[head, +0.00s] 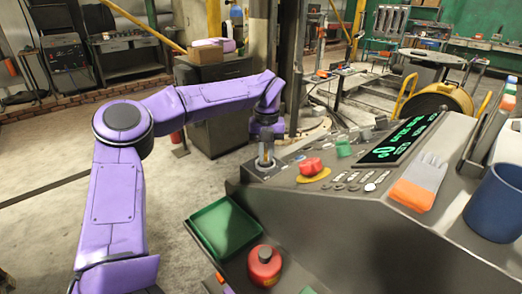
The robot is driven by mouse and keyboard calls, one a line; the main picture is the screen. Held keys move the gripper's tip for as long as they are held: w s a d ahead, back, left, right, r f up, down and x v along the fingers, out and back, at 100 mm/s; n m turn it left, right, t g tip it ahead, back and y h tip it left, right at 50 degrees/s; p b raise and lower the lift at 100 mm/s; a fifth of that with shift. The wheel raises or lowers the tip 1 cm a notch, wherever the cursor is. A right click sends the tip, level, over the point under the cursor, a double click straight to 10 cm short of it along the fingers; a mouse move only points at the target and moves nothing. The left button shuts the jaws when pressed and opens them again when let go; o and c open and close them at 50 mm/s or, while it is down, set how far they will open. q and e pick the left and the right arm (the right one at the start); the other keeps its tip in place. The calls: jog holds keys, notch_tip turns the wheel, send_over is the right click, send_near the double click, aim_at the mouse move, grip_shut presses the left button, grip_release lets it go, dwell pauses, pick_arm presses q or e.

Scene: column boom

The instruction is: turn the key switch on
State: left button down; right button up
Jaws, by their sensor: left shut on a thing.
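My left gripper (265,153) points down at the far left corner of the grey console's control panel. It is shut on the key of the key switch (264,167), whose round grey base shows just under the fingertips. The fingers hide most of the key, so I cannot tell which way it is turned. My right gripper is not in view.
A red mushroom button (311,167) on a yellow plate sits right of my left gripper, with a green button (343,148) beyond. A lit display (398,140), gloves (419,181) and a blue mug (498,203) are further right. A green tray (222,229) and red can (265,266) are nearer.

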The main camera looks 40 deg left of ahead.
pick_arm(q)
jog(key=shift+s+f, duration=0.1)
jog(key=shift+f, duration=0.15)
jog(key=c, duration=1.2)
grip_release()
jog(key=shift+o, duration=0.2)
jog(key=shift+a, duration=0.2)
jog(key=shift+r, duration=0.1)
jog(key=shift+d+r, duration=0.1)
jog(key=shift+r, duration=0.2)
notch_tip(320, 180, up, 10)
jog(key=shift+a, duration=0.2)
